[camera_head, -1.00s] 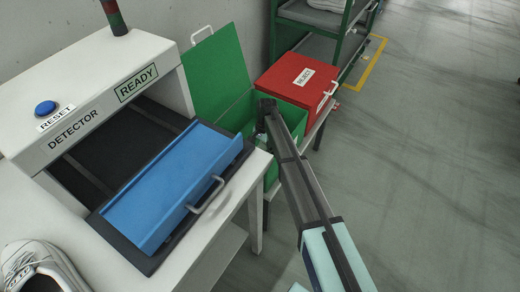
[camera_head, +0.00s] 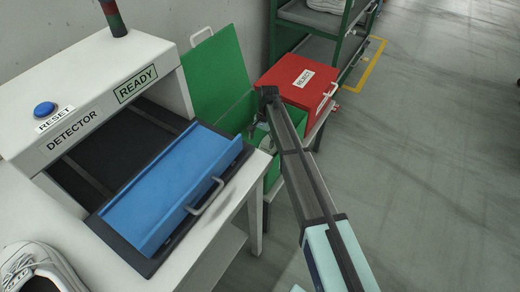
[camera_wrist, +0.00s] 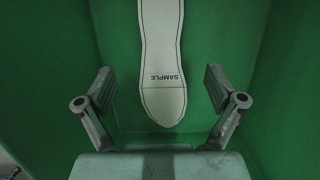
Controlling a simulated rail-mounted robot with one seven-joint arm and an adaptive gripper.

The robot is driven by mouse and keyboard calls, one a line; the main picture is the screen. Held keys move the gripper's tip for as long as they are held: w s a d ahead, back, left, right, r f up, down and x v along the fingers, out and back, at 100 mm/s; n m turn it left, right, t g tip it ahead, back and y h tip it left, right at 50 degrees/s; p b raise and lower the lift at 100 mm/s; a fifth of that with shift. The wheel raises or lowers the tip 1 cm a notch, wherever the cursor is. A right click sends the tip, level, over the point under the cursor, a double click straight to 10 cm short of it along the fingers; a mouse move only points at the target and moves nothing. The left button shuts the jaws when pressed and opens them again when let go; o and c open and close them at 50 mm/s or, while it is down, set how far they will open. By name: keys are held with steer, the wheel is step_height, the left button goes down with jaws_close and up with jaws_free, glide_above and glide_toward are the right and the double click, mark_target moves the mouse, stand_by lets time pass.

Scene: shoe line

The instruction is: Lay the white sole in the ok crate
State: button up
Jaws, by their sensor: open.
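The white sole (camera_wrist: 162,62), marked SAMPLE, lies inside the green crate (camera_wrist: 275,120) in the wrist view, apparently flat on its floor. Its upper end runs out of the picture. My gripper (camera_wrist: 159,73) is open, with one finger on each side of the sole and a gap to both edges. In the head view the green crate (camera_head: 273,176) stands with its lid (camera_head: 217,75) raised. My arm reaches over it and hides part of its opening.
A red lidded box (camera_head: 293,78) labelled REJECT stands behind the green crate. The detector (camera_head: 95,85), lit READY, has a blue tray (camera_head: 175,185) in front of it. A white shoe (camera_head: 40,268) sits at lower left. The floor on the right is clear.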

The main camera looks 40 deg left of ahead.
steer(key=v, duration=0.7)
steer(key=shift+r, duration=0.1)
